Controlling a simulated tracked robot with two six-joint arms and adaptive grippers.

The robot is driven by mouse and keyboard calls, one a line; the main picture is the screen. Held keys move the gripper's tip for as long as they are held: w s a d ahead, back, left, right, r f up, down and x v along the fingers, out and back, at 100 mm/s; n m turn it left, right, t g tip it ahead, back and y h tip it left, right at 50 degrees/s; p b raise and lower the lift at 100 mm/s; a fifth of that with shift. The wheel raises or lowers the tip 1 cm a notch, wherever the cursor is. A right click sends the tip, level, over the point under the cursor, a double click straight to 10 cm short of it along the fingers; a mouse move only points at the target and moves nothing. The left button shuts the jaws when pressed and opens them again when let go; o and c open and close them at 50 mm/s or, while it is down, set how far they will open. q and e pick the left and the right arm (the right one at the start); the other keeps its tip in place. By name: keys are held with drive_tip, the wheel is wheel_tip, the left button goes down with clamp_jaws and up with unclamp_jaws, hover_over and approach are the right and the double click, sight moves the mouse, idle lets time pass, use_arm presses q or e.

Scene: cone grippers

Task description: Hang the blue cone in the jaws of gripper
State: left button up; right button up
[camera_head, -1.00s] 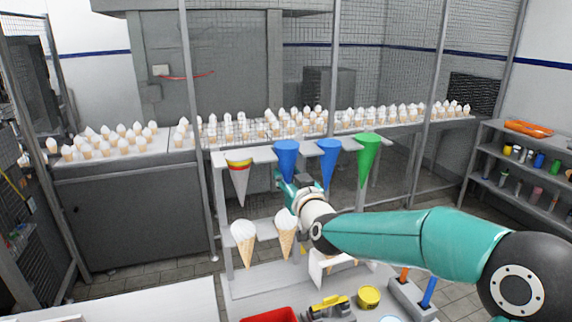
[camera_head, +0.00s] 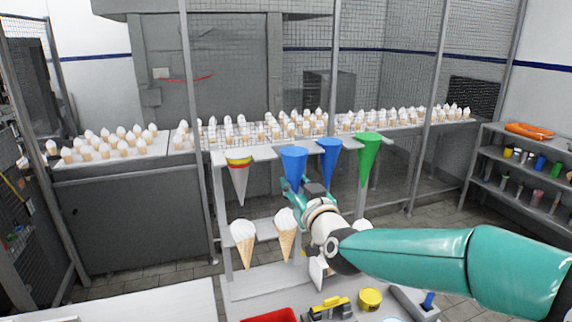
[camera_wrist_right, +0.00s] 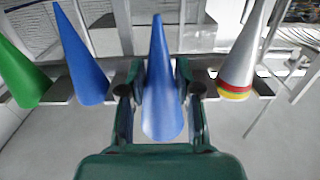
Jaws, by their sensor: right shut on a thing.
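A blue cone (camera_head: 294,160), wide end up and point down, is in my right gripper (camera_head: 292,186) in front of the white rack (camera_head: 262,152). In the right wrist view the same cone (camera_wrist_right: 160,85) is between the fingers of my right gripper (camera_wrist_right: 161,98), which is shut on it. A second blue cone (camera_head: 329,157) hangs at the rack just to the right; the wrist view shows it on the left (camera_wrist_right: 80,55). Whether the held cone touches the rack is hard to tell. My left gripper is out of view.
A green cone (camera_head: 368,155) and a white cone with red and yellow bands (camera_head: 239,175) hang at the rack. A red tray (camera_head: 270,315) and yellow tub (camera_head: 370,299) are at the front. Wire mesh stands behind.

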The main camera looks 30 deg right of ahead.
drive_tip(key=shift+v, duration=1.6)
